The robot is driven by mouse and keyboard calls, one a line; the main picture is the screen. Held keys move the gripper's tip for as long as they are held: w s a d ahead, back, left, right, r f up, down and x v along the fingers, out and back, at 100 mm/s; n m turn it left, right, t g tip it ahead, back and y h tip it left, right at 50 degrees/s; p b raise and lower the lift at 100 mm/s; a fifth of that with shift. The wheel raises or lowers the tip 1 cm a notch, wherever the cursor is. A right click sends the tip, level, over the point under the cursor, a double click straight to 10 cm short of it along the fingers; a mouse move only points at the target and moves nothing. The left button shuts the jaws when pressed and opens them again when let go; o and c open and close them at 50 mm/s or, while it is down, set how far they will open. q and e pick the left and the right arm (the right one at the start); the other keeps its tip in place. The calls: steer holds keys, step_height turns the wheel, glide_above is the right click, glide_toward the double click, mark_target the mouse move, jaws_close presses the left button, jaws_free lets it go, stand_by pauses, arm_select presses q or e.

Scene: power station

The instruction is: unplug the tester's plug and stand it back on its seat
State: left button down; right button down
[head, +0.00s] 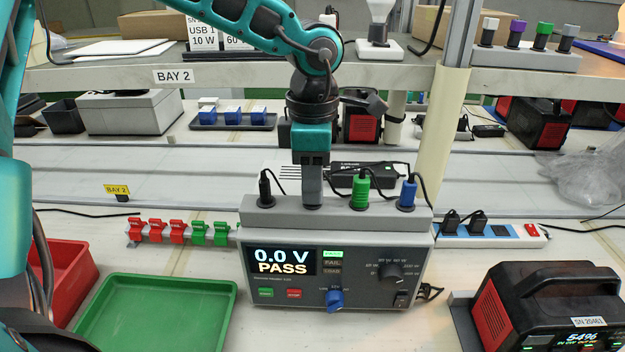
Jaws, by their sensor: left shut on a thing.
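The grey tester (335,255) stands in the middle of the bench, its display reading 0.0 V and PASS. Along its top ledge stand a black plug (266,191), a green plug (360,191) and a blue plug (407,195), each with a black cable. My left gripper (312,196) points straight down between the black and green plugs, its fingertips at the ledge. It is shut on a plug that its grey fingers almost wholly hide. I cannot tell whether that plug sits in the ledge or is just clear of it. My right gripper is out of view.
A green tray (160,315) and a red bin (65,275) lie to the left, red and green clips (178,232) behind them. A black-and-red charger (545,310) stands front right. A power strip (490,235) with black plugs is right of the tester. A shelf (250,75) crosses above.

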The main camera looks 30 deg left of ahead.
arm_select(q)
steer(key=shift+f, duration=0.15)
stand_by(0.6)
steer(key=c, duration=0.8)
jaws_free()
step_height(320, 180, up, 13)
